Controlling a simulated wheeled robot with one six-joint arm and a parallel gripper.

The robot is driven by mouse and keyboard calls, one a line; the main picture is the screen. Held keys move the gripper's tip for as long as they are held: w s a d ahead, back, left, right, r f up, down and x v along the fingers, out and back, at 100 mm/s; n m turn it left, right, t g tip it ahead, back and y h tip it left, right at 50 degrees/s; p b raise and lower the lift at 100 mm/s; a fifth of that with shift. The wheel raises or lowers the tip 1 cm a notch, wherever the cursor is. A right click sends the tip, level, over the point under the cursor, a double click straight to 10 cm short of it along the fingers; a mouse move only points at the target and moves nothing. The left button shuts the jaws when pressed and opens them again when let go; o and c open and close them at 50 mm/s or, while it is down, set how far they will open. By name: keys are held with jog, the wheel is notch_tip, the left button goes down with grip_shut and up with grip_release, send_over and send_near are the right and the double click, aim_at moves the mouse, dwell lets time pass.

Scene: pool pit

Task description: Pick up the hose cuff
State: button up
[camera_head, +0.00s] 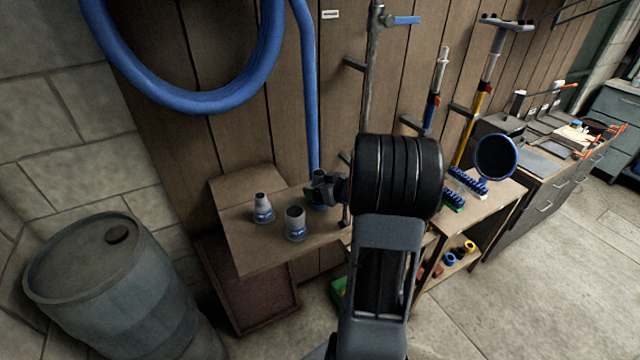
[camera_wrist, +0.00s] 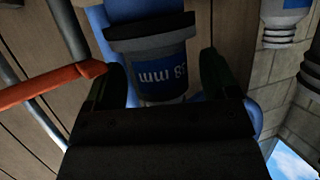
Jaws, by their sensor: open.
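A grey hose cuff (camera_wrist: 165,84) with a dark collar and a blue "38 mm" label, upside down in the wrist view, lies between the fingers of my gripper (camera_wrist: 163,78). The fingers are open, one on each side of it; I cannot tell whether they touch it. In the head view my gripper (camera_head: 322,189) is at the right part of the small wooden shelf (camera_head: 262,248) and mostly hides this cuff. Two more grey cuffs with blue labels stand upright on the shelf to the left, a tapered one (camera_head: 262,209) and a wider one (camera_head: 295,224).
A blue hose (camera_head: 200,101) hangs on the plank wall, one length dropping behind my gripper. A metal pipe with a blue-handled valve (camera_head: 403,20) stands just right. A drum (camera_head: 105,270) is at lower left. A workbench (camera_head: 530,190) with tools runs along the right.

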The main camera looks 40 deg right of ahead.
jog(key=shift+w+f, duration=0.1)
jog(key=shift+w, duration=0.15)
jog(key=c, duration=1)
notch_tip(320, 180, up, 18)
jog(key=p, duration=0.3)
jog(key=shift+p, duration=0.45)
dwell(0.4)
